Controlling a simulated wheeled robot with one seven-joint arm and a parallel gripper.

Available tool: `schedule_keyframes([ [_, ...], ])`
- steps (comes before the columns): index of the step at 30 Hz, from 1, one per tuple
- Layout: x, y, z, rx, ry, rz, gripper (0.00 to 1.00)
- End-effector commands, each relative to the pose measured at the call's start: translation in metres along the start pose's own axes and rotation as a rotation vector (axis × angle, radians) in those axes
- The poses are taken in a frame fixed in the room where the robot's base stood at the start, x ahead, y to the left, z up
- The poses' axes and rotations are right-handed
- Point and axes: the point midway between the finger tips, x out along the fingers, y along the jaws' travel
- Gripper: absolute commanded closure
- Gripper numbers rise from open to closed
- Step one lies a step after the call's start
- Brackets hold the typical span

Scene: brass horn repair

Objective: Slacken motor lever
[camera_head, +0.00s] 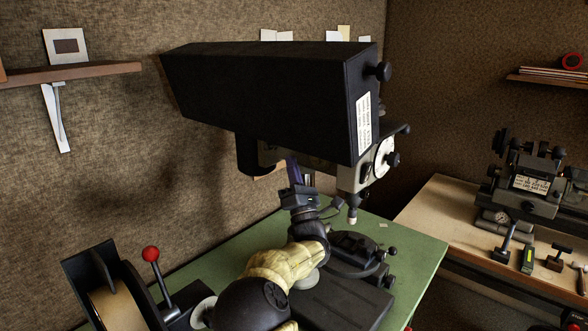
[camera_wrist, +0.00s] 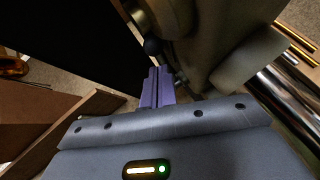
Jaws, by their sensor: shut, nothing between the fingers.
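A drill press with a big black belt housing (camera_head: 270,95) stands on a green bench. A dark motor (camera_head: 250,155) hangs under the housing at its left. My gripper (camera_head: 292,168) reaches up beneath the housing, between the motor and the drill head (camera_head: 365,172). In the wrist view its purple fingers (camera_wrist: 158,85) are together and empty. A small dark ball knob (camera_wrist: 153,46) shows just beyond the fingertips; I cannot tell whether they touch. It may be the motor lever's end, but no lever shaft shows clearly. The head view hides this spot.
A red-knobbed lever (camera_head: 151,254) stands on another machine at the front left. A black knob (camera_head: 383,71) sticks out of the housing's right side. The green bench (camera_head: 225,248) has bare room left of my arm. A second bench (camera_head: 440,212) with tools stands right.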

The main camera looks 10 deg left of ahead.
Motion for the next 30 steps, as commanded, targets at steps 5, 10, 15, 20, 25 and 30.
schedule_keyframes([
  [5,-0.018,-0.008,-0.012,-0.005,-0.003,-0.003,1.00],
  [10,-0.043,-0.009,-0.010,-0.008,-0.004,-0.008,1.00],
  [15,-0.075,-0.007,-0.007,-0.007,-0.004,-0.008,1.00],
  [20,-0.102,-0.004,-0.005,-0.006,-0.003,-0.006,1.00],
  [25,-0.115,-0.003,-0.002,-0.005,-0.003,-0.005,1.00],
  [30,-0.116,-0.002,-0.002,-0.005,-0.003,-0.004,1.00],
])
